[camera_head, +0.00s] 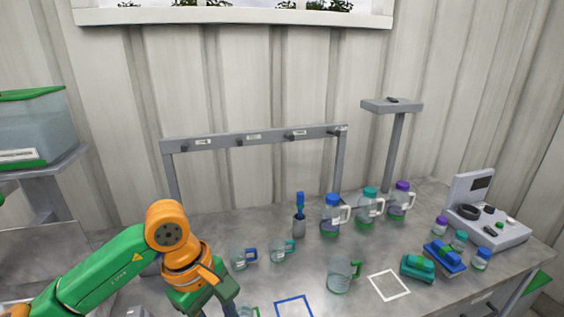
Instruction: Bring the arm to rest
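My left arm comes in from the left, with an orange wrist and a green hand. My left gripper (229,310) points down at the bottom edge, and its fingertips are cut off by the frame, so what is between them is hidden. A clear mug with a green handle (248,312) is partly visible just to the right of the fingers; I cannot tell whether they touch. My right gripper is not in view.
The grey table (300,275) holds a mug with a blue handle (240,257), a teal-handled mug (281,250), a larger green-handled mug (340,275), and lidded jugs (334,217). A hook rail (265,137) stands behind. Small jars and a device (490,222) are right.

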